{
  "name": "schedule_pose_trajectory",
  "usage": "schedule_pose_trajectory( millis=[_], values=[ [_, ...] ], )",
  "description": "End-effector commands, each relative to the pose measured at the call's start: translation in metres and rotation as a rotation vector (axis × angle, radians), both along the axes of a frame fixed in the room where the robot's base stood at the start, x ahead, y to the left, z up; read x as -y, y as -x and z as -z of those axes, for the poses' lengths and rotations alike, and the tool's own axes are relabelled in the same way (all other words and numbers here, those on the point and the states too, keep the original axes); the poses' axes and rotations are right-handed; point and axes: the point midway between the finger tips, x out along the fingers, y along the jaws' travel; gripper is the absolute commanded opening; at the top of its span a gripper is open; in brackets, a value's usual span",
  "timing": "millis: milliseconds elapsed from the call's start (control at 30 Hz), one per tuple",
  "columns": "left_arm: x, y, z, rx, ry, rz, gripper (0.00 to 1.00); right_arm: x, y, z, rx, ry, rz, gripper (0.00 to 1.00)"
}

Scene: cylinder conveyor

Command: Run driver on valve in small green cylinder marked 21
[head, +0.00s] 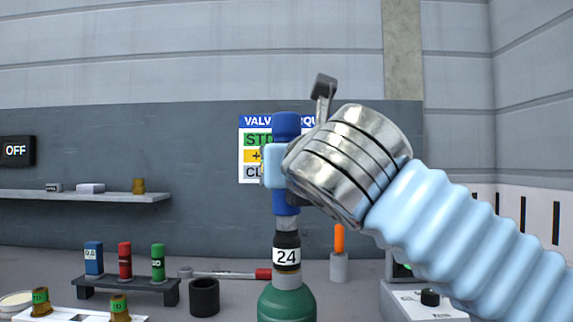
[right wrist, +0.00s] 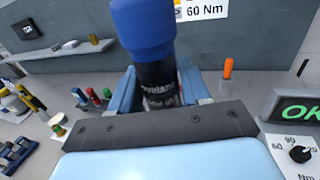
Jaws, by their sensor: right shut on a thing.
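My right gripper (head: 275,166) is shut on a blue driver (head: 286,128), which it holds upright. In the head view the driver stands directly above a green cylinder (head: 286,303). A black piece (head: 286,240) with a white label reading 24, not 21, is in line between the driver and the cylinder's grey neck. The driver's lower end appears to meet it, though contact is hard to judge. The right wrist view shows the driver's blue top (right wrist: 142,30) and black band (right wrist: 157,82) between my light blue fingers. My left gripper is out of view.
A rack (head: 125,289) of blue, red and green pieces, a black cup (head: 204,297) and a red-handled tool (head: 225,274) lie to the left. An orange-tipped piece in a grey holder (head: 339,268) stands right. A box with a green OK display (right wrist: 298,109) and knob is farther right.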

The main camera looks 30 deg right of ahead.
Motion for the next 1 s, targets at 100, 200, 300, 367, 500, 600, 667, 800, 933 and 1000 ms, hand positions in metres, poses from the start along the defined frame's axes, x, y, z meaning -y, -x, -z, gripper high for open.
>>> schedule_pose_trajectory(
  millis=[100, 200, 300, 367, 500, 600, 667, 800, 933, 1000],
  values=[
    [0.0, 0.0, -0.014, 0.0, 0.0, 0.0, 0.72, 0.0, 0.001, -0.016, 0.005, 0.0, -0.001, 0.0],
    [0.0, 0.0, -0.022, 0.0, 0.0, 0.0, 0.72, 0.0, 0.001, -0.025, 0.006, 0.0, -0.002, 0.0],
    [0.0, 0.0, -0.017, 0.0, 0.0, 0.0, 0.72, 0.0, 0.001, -0.03, 0.009, -0.001, -0.003, 0.0],
    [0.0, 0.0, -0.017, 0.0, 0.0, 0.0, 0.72, -0.001, 0.001, -0.035, 0.009, -0.001, -0.004, 0.0],
    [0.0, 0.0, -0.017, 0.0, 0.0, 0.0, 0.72, -0.001, 0.001, -0.047, 0.009, -0.001, -0.004, 0.0],
    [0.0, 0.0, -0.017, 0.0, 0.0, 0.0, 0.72, -0.001, 0.001, -0.054, 0.009, -0.001, -0.003, 0.0],
    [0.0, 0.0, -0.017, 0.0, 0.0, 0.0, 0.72, -0.001, 0.001, -0.057, 0.009, -0.001, -0.003, 0.0],
    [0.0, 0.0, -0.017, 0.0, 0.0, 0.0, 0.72, 0.0, 0.001, -0.06, 0.009, -0.001, -0.002, 0.0],
    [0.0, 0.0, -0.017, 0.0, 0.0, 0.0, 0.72, 0.0, 0.001, -0.06, 0.009, -0.001, -0.002, 0.0],
    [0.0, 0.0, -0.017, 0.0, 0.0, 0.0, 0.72, 0.0, 0.001, -0.06, 0.008, 0.0, -0.002, 0.0]
  ],
)
